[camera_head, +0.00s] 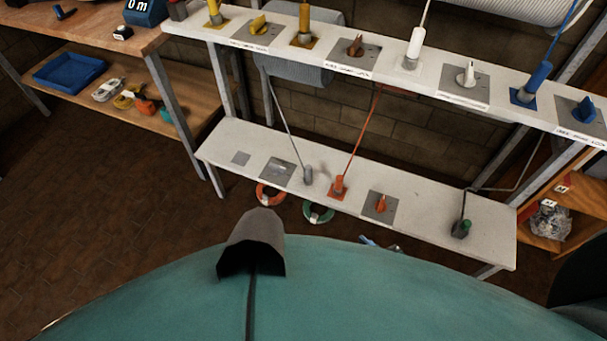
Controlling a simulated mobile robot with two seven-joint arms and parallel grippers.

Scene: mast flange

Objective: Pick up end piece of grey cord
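The grey cord (286,125) runs down from behind the upper white shelf to the lower white shelf. Its grey end piece (308,175) stands on the lower shelf, small and roughly upright. It is between a grey plate (277,169) on the left and the orange end piece (338,187) of an orange cord (361,135) on the right. Nothing holds the grey end piece. Neither of my grippers shows in this view.
The upper shelf (332,48) carries yellow, white and blue end pieces and several plates with cleats. A dark green end piece (461,229) stands on the lower shelf (420,206) at right. Coiled orange (270,194) and green (318,212) rings hang at its front edge. Brick floor (95,200) is open at left.

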